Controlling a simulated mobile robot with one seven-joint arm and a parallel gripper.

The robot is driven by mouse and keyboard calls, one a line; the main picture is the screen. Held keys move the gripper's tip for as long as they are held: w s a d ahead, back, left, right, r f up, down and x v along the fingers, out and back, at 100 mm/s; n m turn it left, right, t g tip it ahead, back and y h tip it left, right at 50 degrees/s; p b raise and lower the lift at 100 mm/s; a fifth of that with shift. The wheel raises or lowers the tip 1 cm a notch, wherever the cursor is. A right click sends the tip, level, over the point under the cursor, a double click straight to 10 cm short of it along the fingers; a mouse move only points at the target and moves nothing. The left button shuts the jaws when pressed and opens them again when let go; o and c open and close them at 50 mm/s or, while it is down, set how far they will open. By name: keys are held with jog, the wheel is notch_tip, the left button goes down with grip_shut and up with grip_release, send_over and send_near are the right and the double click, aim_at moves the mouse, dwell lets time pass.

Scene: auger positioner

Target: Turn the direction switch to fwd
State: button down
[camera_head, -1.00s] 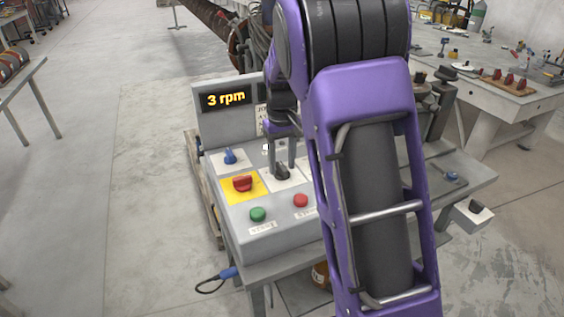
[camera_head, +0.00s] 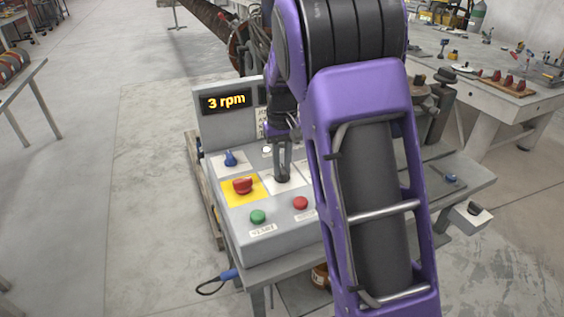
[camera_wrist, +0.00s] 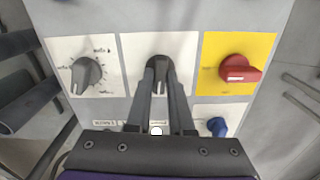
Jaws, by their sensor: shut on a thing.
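The direction switch (camera_wrist: 158,68) is a dark rotary knob on a white plate in the middle of the control panel. My gripper (camera_wrist: 160,90) is shut on its knob in the wrist view. The knob also shows in the head view (camera_head: 282,178), where my gripper (camera_head: 282,165) comes down on it from above. The fingers cover much of the knob and the lower part of its plate. The position labels cannot be read.
A red switch on a yellow plate (camera_head: 242,186) is just left of it. A blue knob (camera_head: 230,158), a green button (camera_head: 258,216) and a red button (camera_head: 300,203) are close by. A display (camera_head: 226,101) reads 3 rpm. Another grey knob (camera_wrist: 85,72) sits beside it in the wrist view.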

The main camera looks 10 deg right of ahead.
aim_at(282, 168)
jog(key=m+p, duration=0.3)
jog(key=m, duration=0.1)
jog(key=shift+r+m, duration=0.15)
jog(key=shift+m, duration=0.25)
jog(key=shift+m+p, duration=0.6)
jog(key=shift+m, duration=0.8)
jog(key=c, duration=0.8)
grip_release()
notch_tip(282, 168, up, 17)
jog(key=p, duration=0.2)
